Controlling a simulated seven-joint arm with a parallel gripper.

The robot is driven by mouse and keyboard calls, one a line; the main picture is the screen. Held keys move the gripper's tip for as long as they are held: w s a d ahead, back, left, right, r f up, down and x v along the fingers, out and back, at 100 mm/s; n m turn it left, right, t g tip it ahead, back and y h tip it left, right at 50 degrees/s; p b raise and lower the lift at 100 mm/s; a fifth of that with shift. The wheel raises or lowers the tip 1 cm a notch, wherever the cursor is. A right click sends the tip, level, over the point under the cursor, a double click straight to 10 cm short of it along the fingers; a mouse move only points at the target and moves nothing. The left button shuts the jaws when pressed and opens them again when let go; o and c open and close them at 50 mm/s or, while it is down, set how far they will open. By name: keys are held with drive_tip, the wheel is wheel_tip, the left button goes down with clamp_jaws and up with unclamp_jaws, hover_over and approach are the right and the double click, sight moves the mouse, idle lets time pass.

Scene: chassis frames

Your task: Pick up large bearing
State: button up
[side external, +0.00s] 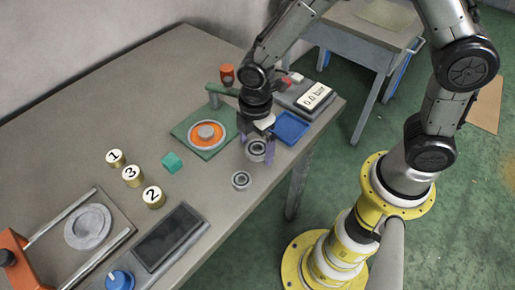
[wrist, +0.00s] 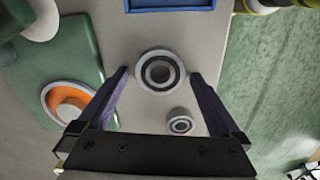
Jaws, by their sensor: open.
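The large bearing (side external: 256,151), a grey metal ring with a dark groove, stands on the table near its right edge. In the wrist view the large bearing (wrist: 160,72) lies between the two purple fingertips, with a gap on each side. My gripper (wrist: 160,77) is open and points down over it. In the side view my gripper (side external: 257,146) has its fingers on either side of the bearing, and they partly hide it. A smaller bearing (side external: 242,181) lies apart, nearer the table's front edge; it also shows in the wrist view (wrist: 180,121).
A green plate (side external: 189,137) with an orange ring (side external: 194,133) lies left of my gripper. A blue tray (side external: 291,128) and a scale (side external: 303,97) are behind right.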

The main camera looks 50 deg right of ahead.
drive_tip(key=c, duration=1.5)
drive_tip(key=shift+r, duration=0.1)
